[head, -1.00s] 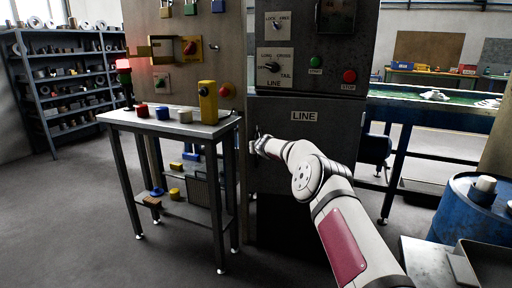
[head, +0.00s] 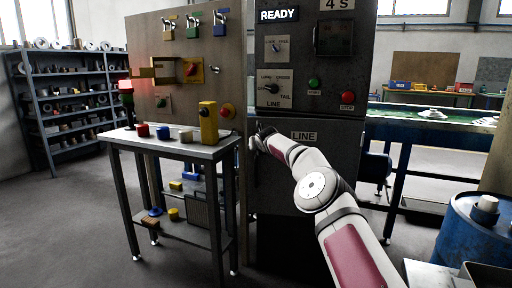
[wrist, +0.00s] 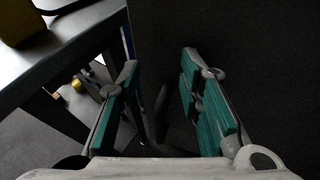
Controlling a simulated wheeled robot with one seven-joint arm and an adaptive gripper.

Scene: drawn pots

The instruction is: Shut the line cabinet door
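The line cabinet (head: 300,100) stands in the middle of the head view. Its dark lower door (head: 275,195) carries a LINE label (head: 304,136) and looks flush or nearly flush with the cabinet; I cannot tell whether it is fully shut. My gripper (head: 257,138) is at the door's upper left edge. In the wrist view my gripper (wrist: 160,85) has its two teal-padded fingers apart. A dark upright bar, perhaps the door handle (wrist: 162,120), shows between them, and the dark door face (wrist: 260,60) fills the right side. Contact cannot be told.
A metal table (head: 180,148) with coloured blocks and a yellow box (head: 208,123) stands close to the left of my gripper. A blue drum (head: 470,235) is at the right. Grey floor is clear at the front left.

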